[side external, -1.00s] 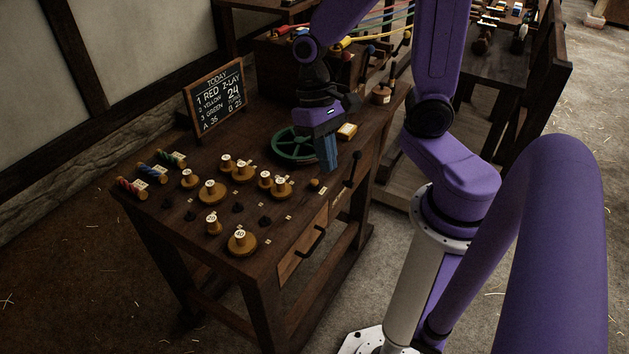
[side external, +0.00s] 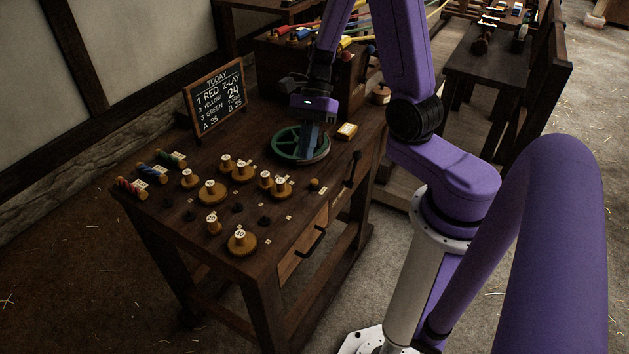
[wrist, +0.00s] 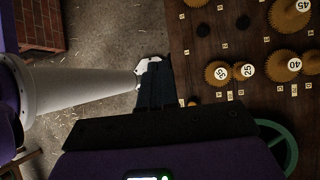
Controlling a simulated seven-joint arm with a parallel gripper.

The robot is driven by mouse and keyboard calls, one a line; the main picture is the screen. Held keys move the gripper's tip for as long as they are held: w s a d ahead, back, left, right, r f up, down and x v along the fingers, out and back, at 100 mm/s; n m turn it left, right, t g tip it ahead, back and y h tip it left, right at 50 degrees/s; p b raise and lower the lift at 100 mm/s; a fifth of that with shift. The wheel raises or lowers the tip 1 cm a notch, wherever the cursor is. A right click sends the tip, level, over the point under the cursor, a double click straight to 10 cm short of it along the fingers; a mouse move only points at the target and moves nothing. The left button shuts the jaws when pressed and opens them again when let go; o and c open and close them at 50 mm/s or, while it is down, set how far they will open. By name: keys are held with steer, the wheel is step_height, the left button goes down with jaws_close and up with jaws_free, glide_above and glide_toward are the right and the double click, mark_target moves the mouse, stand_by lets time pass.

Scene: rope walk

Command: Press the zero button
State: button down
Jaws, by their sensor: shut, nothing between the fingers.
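My gripper (side external: 309,150) is shut and empty, its dark blue fingers pointing down in front of the green wheel (side external: 285,150) on the wooden bench. I cannot tell whether the fingertips touch anything. In the wrist view the closed fingers (wrist: 154,70) show over the bench's edge, with part of the green wheel at the lower right. No label reading zero is legible. A small round orange-brown knob (side external: 314,184) near the bench's front edge may be the zero button. It stands apart from the gripper, toward the viewer.
Numbered wooden gears (side external: 242,240) on pegs cover the bench's left part. A black lever (side external: 353,168) stands at the front edge.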

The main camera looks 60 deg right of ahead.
steer(key=w+d+f+m+t, duration=0.1)
steer(key=d+m+t, duration=0.1)
steer(key=d+m, duration=0.2)
steer(key=d+f+m+t+y, duration=0.1)
steer(key=d+f+m+t, duration=0.1)
steer(key=m, duration=0.7)
steer(key=shift+w+d+f+m+t, duration=0.3)
steer(key=shift+w+d+t, duration=0.1)
steer(key=shift+d+t, duration=0.45)
steer(key=shift+f, duration=0.1)
glide_toward(314, 183)
steer(key=shift+w+a+f, duration=0.45)
steer(key=shift+w+a, duration=0.1)
steer(key=shift+a, duration=0.2)
steer(key=shift+w+a+f, duration=0.45)
steer(key=shift+w+a, duration=0.05)
steer(key=shift+a, duration=0.25)
steer(key=shift+w+a+f, duration=0.4)
steer(key=shift+w+a, duration=0.15)
steer(key=shift+a, duration=0.2)
steer(key=shift+f, duration=0.45)
steer(key=shift+f, duration=0.5)
steer(key=shift+r, duration=0.15)
stand_by(0.4)
steer(key=shift+r, duration=0.8)
